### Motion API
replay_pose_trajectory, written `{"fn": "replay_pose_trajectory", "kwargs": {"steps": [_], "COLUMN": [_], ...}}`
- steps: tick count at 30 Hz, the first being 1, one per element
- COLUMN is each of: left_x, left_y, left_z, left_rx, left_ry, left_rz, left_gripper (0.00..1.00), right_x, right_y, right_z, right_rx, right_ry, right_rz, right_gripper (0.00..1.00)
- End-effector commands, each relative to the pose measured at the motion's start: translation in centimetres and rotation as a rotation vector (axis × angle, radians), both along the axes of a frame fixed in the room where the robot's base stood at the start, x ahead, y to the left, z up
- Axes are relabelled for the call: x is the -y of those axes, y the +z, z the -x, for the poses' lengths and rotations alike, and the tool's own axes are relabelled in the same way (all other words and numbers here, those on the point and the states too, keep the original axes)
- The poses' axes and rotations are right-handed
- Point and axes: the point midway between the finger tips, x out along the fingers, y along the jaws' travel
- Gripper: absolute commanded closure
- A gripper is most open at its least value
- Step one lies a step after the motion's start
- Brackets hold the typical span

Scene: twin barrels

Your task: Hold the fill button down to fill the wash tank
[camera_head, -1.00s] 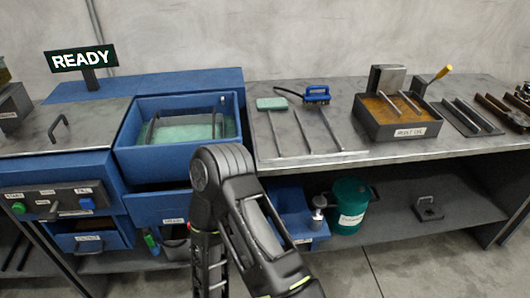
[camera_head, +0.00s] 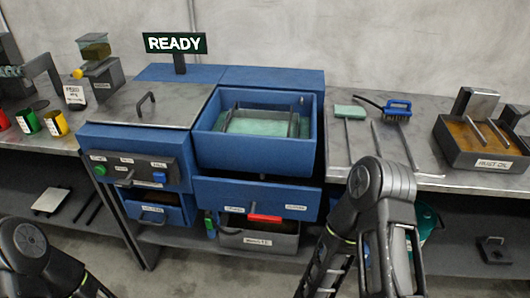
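A dark control panel (camera_head: 130,172) is on the front of the blue washing unit, left of centre. A blue button (camera_head: 159,177) is at its right end, under a small label that seems to read FILL. A green button (camera_head: 100,170) is at its left end. The wash tank (camera_head: 210,143) is a blue open basin right of the panel, with pale green contents and dark rods or rails inside. My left arm shows at the bottom left and my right arm at the lower right. Nothing of mine touches the panel.
A READY sign (camera_head: 175,43) stands behind the unit. A metal lid with a handle (camera_head: 146,103) lies left of the tank. Blue drawers and a grey bin (camera_head: 258,242) are below. Brushes, tools and a tray (camera_head: 482,158) occupy the right bench; small coloured cans (camera_head: 28,121) the left.

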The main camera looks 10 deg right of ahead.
Motion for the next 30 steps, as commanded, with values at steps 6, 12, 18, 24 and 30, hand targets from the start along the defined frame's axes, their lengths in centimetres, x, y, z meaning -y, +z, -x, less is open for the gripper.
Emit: {"fn": "replay_pose_trajectory", "kwargs": {"steps": [6,12,18,24,30], "left_x": [0.01,0.02,0.02,0.02,0.02], "left_y": [0.00,0.01,0.01,0.01,0.01], "left_z": [-0.01,-0.01,-0.02,-0.01,-0.01], "left_rx": [0.000,0.000,0.000,0.000,0.000], "left_ry": [0.000,-0.001,0.000,0.000,0.000], "left_rz": [0.000,0.000,0.000,0.000,0.000], "left_gripper": [0.76,0.88,1.00,1.00,1.00], "right_x": [0.01,0.02,0.02,0.02,0.02], "right_y": [0.00,-0.01,-0.01,-0.01,-0.01], "right_z": [0.00,0.00,0.00,0.00,0.00], "right_rx": [0.000,0.000,0.000,0.000,0.000], "right_ry": [0.000,0.000,0.000,0.000,0.000], "right_rz": [0.000,0.000,0.000,0.000,0.000], "right_gripper": [1.00,1.00,1.00,1.00,1.00]}}
